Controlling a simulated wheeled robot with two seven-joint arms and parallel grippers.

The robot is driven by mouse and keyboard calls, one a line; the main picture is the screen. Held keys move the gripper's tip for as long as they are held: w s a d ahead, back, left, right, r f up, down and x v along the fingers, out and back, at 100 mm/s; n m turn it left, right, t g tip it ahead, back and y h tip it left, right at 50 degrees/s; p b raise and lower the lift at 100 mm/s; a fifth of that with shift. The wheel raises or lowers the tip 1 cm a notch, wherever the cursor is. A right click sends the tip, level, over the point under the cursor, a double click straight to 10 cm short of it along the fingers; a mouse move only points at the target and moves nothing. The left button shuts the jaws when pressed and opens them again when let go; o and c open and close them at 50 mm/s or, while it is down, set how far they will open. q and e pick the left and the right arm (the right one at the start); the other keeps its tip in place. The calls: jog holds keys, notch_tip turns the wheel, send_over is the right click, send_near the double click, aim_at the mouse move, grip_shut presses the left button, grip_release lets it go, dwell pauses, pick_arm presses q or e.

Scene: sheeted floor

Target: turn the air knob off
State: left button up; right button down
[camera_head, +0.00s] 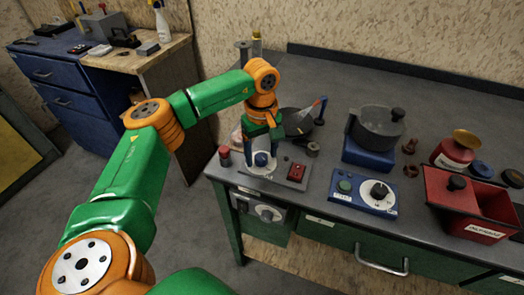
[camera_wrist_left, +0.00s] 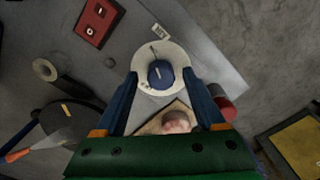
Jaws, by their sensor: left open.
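A blue knob (camera_head: 261,159) with a white mark sits on a round pale dial on a grey panel (camera_head: 285,181) at the bench's left front. It also shows in the left wrist view (camera_wrist_left: 160,76), its white line running roughly up and down. My left gripper (camera_head: 262,151) points down over the knob. In the left wrist view, its blue fingers (camera_wrist_left: 160,80) are apart, one on each side of the knob. I cannot tell whether they touch it. My right gripper is in neither view.
A red rocker switch (camera_head: 297,172) shares the panel, and a red-capped jar (camera_head: 224,156) stands to its left. A pan (camera_head: 300,123), a pot (camera_head: 376,128) on a blue heater, a blue control box (camera_head: 362,194) and a red bin (camera_head: 468,205) stand to the right.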

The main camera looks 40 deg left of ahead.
pick_arm(q)
jog(key=shift+s+r, duration=0.1)
jog(key=shift+s, duration=0.05)
jog(key=c, duration=0.5)
grip_shut()
jog(key=n+p, duration=0.1)
jog(key=n, duration=0.5)
jog(key=n+p, duration=0.1)
jog(key=n, duration=0.5)
jog(key=n+p, duration=0.1)
jog(key=n, duration=0.5)
jog(key=shift+n, duration=0.3)
jog(key=n, duration=0.5)
jog(key=shift+p, duration=0.4)
jog(key=shift+n, duration=0.3)
